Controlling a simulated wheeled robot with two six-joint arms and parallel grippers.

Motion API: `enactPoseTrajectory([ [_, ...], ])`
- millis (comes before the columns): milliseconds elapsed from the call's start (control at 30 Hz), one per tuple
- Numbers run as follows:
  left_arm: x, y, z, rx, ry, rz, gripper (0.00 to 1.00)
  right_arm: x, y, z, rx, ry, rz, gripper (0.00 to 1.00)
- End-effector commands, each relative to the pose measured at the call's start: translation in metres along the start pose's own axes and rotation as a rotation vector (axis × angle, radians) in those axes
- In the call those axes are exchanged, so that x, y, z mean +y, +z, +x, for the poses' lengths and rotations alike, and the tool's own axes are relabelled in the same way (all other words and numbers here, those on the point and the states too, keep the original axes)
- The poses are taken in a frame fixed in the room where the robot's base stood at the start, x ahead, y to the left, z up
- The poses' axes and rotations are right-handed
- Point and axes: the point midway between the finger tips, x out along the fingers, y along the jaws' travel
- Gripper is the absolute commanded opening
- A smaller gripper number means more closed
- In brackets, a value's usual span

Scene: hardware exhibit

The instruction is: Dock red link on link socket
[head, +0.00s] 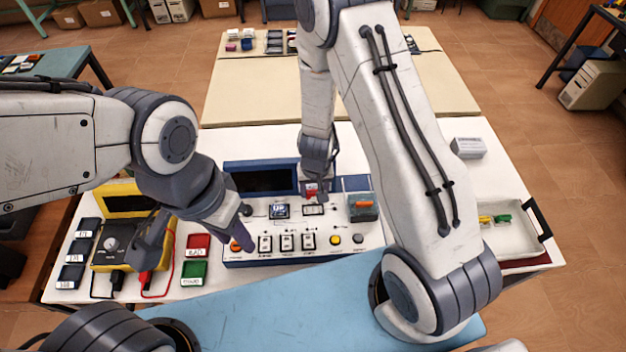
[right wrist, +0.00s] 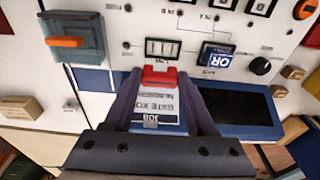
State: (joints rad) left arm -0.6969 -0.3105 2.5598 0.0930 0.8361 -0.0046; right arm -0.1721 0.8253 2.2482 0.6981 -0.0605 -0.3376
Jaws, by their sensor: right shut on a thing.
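The red link (head: 311,189) is between the fingertips of my right gripper (head: 316,182), which is shut on it. In the right wrist view the red link (right wrist: 160,77) lies across the fingertips. The link socket (right wrist: 163,49), a white slotted part on the panel, is just past the red link; it also shows in the head view (head: 313,210). I cannot tell whether the link touches the socket. My left gripper (head: 195,240) is open and empty, its fingers spread over the panel's left end and the yellow meter.
The white panel (head: 345,240) carries switches, knobs, a dark screen (head: 262,180) and a grey block with an orange lever (head: 362,206). A yellow meter (head: 118,250) and several cards lie at left. A tray (head: 505,240) and a grey box (head: 467,148) are at right.

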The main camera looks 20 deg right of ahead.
Motion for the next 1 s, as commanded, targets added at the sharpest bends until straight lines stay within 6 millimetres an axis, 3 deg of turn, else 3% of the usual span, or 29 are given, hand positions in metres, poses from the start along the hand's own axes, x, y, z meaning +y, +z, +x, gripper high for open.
enactPoseTrajectory([
  [67,0.000,0.000,-0.005,-0.001,0.000,0.000,0.39,-0.003,0.000,-0.002,0.000,0.005,0.010,0.04],
  [267,0.000,0.001,0.005,-0.001,0.000,-0.001,0.39,-0.004,0.001,0.009,0.001,0.006,0.014,0.04],
  [733,-0.004,0.003,0.052,-0.001,0.000,-0.007,0.39,-0.006,0.007,0.053,0.001,0.005,0.012,0.04],
  [1000,-0.004,0.003,0.055,-0.001,0.000,-0.007,0.39,-0.006,0.007,0.057,0.000,0.005,0.011,0.04],
])
